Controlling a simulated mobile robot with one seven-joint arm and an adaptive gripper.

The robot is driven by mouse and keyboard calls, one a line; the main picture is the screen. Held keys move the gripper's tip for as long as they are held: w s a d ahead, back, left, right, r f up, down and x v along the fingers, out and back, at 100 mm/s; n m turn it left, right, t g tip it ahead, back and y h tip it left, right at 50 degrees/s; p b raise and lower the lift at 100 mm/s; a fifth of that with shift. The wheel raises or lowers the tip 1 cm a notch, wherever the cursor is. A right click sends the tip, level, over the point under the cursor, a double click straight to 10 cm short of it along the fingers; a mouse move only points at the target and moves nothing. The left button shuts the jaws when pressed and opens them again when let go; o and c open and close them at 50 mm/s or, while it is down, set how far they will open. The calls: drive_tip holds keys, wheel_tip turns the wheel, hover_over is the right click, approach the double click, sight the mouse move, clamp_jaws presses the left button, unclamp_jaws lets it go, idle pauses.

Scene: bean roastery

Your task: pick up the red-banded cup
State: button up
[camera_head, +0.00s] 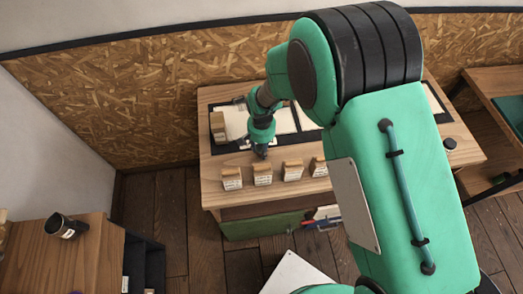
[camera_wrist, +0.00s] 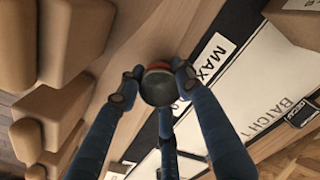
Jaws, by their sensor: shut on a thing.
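The red-banded cup (camera_wrist: 157,88) shows in the wrist view as a small dark round cup with a red band along its upper edge. My gripper (camera_wrist: 152,80) has its fingers around it, touching its sides, and is shut on it. In the head view my gripper (camera_head: 261,150) points down over the wooden table (camera_head: 212,172), just behind the row of bags. There the cup is hidden or too small to make out. I cannot tell whether the cup touches the table.
Several tan-topped bags (camera_head: 263,174) line the table's front edge, close to my gripper. A black-edged mat with white sheets (camera_head: 285,120) lies behind, with a box (camera_head: 218,127) at its left. A black cup (camera_head: 62,227) stands on the left cabinet (camera_head: 30,262).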

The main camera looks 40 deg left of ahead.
wheel_tip(320, 180, up, 9)
drive_tip(key=shift+f, duration=0.15)
idle(0.8)
